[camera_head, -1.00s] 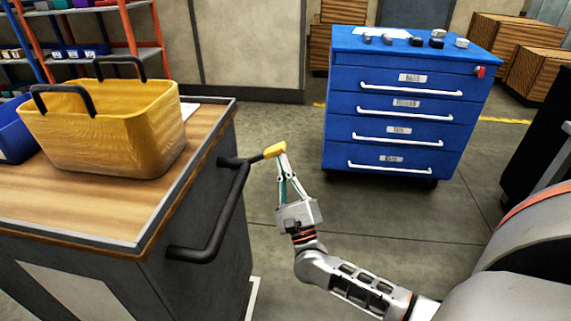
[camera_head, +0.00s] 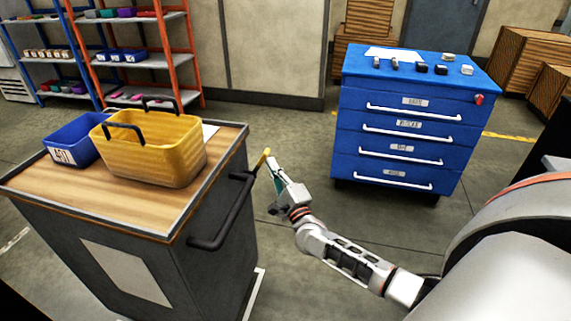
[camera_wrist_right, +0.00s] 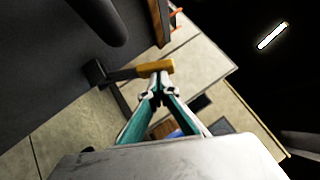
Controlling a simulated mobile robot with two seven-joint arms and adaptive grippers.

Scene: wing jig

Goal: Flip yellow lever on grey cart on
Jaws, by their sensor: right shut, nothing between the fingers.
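The grey cart (camera_head: 215,262) with a wooden top stands at the left in the head view. The yellow lever (camera_head: 263,158) sticks out from the cart's far right side, beyond the black handle; it also shows in the right wrist view (camera_wrist_right: 154,67) at the end of a dark rod. My right gripper (camera_head: 269,163) is shut with nothing between its fingers. In the right wrist view its fingertips (camera_wrist_right: 157,78) are at the lever, seemingly touching it. My left gripper is not in view.
The black push handle (camera_head: 225,220) juts from the cart's side close to my right gripper. A yellow basket (camera_head: 155,152) and a blue bin (camera_head: 70,140) stand on the cart. A blue drawer cabinet (camera_head: 405,130) stands at the right, with open floor between.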

